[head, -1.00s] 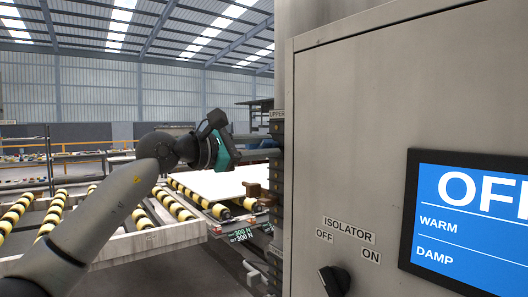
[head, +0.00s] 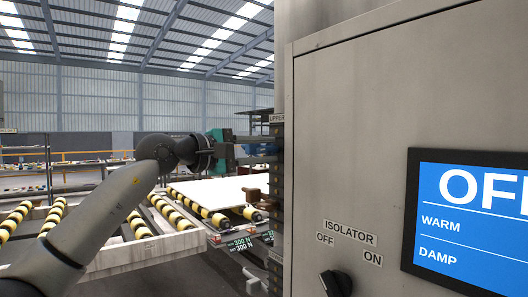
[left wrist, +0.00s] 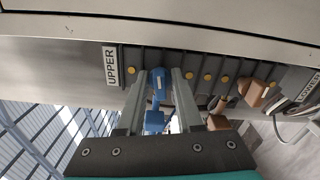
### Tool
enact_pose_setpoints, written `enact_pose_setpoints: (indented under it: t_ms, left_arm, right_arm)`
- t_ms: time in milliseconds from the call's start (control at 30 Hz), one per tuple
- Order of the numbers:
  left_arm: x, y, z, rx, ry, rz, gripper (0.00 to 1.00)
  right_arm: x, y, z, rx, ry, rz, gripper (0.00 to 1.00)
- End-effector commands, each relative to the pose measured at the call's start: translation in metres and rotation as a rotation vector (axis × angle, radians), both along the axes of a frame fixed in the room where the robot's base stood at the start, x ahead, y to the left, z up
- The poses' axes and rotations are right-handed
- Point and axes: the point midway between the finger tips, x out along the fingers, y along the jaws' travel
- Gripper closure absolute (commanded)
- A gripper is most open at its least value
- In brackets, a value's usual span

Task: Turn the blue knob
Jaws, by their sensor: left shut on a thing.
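The blue knob (left wrist: 157,88) shows in the left wrist view on a dark strip with yellow buttons, beside the UPPER label (left wrist: 109,65). A blue block-like part hangs below it. My left gripper (left wrist: 156,76) has one grey finger on each side of the knob and is shut on it. In the head view my left gripper (head: 272,150) reaches right to the edge of the grey cabinet, where the knob itself cannot be made out. My right gripper is not in view.
The grey cabinet (head: 345,130) fills the right, with a blue screen (head: 470,220) and a black isolator switch (head: 335,283). Brown knobs (left wrist: 255,92) sit farther along the strip. A roller table (head: 150,245) with a pale slab (head: 215,190) lies beyond my arm.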

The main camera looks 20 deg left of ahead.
Motion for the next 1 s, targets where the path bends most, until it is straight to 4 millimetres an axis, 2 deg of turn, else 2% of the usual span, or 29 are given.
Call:
enact_pose_setpoints:
  t_ms: [433,467,533,833,1000]
  left_arm:
    - [0.0,0.0,0.0,0.007,-0.006,0.0,1.0]
    - [0.0,0.0,0.0,0.008,-0.005,0.0,0.63]
    - [0.0,0.0,0.0,0.007,-0.006,0.0,0.55]
    - [-0.001,0.001,0.0,0.007,-0.005,0.001,0.54]
    - [-0.013,0.012,-0.002,0.007,-0.005,0.002,0.54]
  right_arm:
    - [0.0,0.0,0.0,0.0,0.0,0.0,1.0]
    - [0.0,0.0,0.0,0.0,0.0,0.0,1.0]
    - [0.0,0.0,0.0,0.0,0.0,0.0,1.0]
    - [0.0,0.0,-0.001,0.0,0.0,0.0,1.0]
    - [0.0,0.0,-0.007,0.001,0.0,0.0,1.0]
